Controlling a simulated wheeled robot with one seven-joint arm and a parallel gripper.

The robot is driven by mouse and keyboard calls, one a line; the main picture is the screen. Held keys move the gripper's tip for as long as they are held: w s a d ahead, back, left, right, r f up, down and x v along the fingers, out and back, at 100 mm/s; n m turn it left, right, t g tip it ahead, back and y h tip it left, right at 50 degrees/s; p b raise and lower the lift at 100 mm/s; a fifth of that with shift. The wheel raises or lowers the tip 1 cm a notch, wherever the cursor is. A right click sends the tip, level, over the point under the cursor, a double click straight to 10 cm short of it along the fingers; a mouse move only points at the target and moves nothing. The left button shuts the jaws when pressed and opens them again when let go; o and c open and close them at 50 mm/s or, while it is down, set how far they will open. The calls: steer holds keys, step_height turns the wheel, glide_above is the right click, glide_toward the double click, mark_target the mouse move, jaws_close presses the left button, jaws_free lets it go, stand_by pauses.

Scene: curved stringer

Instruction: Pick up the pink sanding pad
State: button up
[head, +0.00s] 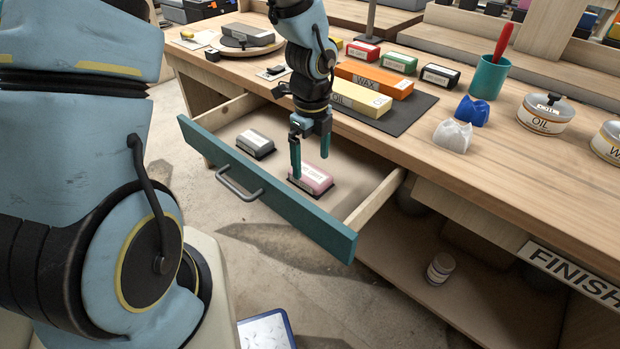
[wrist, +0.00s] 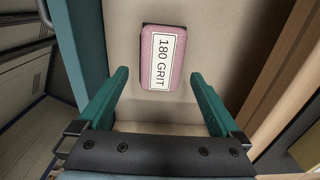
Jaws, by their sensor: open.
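The pink sanding pad (head: 311,176) lies label up on the floor of the open drawer (head: 270,215). In the wrist view the pad (wrist: 162,57) shows its white "180 GRIT" label, ahead of the fingertips and between their lines. My gripper (head: 309,150) is over the drawer, pointing down, with its fingers apart and nothing between them. The left finger hides part of the pad in the head view. In the wrist view both teal fingers of my gripper (wrist: 162,78) are spread wider than the pad.
A grey pad (head: 255,143) lies in the same drawer, left of the pink one. The teal drawer front with its handle (head: 239,186) and wooden side walls bound the space. The workbench top (head: 500,150) overhangs behind, holding wax blocks and tins.

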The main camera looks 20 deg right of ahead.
mark_target(310, 172)
steer(key=f, duration=0.5)
steer(key=shift+w+f, duration=0.1)
steer(key=shift+w, duration=0.15)
steer(key=c, duration=1.2)
step_height(310, 172, up, 10)
steer(key=shift+r+p, duration=0.1)
steer(key=shift+p, duration=0.35)
